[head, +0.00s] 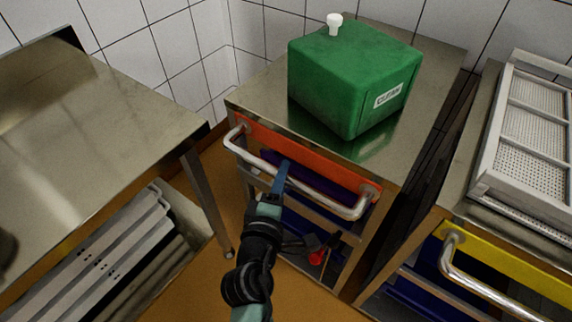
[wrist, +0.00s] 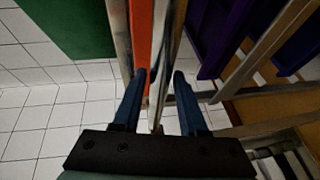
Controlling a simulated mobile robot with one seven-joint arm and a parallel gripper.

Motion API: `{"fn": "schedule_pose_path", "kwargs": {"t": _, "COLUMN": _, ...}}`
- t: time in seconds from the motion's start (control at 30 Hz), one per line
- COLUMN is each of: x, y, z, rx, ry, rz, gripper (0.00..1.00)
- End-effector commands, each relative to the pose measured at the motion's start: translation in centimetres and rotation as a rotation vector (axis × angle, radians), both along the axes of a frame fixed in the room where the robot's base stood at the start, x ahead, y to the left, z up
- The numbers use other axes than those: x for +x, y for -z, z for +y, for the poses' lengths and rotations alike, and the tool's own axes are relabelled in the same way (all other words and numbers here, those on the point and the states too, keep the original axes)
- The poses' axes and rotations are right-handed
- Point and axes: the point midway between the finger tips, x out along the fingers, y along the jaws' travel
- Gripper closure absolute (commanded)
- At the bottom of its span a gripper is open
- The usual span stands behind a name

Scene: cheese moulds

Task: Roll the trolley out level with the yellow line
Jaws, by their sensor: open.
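The trolley is a steel cart (head: 258,95) with an orange front panel (head: 310,155) and a curved chrome handle (head: 325,206), standing between two other steel units. A green box with a "CLEAN" label (head: 350,80) sits on its top. My gripper (head: 283,172) is at the handle, left of its middle. In the wrist view, my gripper (wrist: 159,82) is open, with the handle bar (wrist: 165,50) running between its two blue fingers beside the orange panel (wrist: 142,35). No grip on the bar shows. I cannot make out a yellow line on the floor.
A steel table (head: 90,120) stands on the left with grey racks below. On the right, a unit with a yellow panel (head: 510,265) and its own handle carries perforated trays (head: 530,130). A tiled wall is behind. Brown floor (head: 190,280) shows in front.

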Motion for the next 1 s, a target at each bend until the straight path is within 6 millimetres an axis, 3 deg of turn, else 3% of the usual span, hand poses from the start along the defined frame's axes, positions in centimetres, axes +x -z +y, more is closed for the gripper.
{"fn": "schedule_pose_path", "kwargs": {"t": 0.23, "x": 3.1, "y": 0.6, "z": -0.8, "rx": 0.001, "ry": 0.000, "rz": -0.001, "gripper": 0.58}}
{"fn": "schedule_pose_path", "kwargs": {"t": 0.63, "x": 3.8, "y": 0.7, "z": -0.9, "rx": 0.001, "ry": 0.000, "rz": 0.000, "gripper": 0.58}}
{"fn": "schedule_pose_path", "kwargs": {"t": 0.67, "x": 3.8, "y": 0.7, "z": -0.9, "rx": 0.001, "ry": 0.000, "rz": 0.000, "gripper": 0.60}}
{"fn": "schedule_pose_path", "kwargs": {"t": 0.9, "x": 3.8, "y": 0.7, "z": -0.9, "rx": 0.001, "ry": 0.000, "rz": 0.000, "gripper": 1.00}}
{"fn": "schedule_pose_path", "kwargs": {"t": 1.0, "x": 3.8, "y": 0.7, "z": -0.9, "rx": 0.001, "ry": 0.000, "rz": 0.000, "gripper": 1.00}}
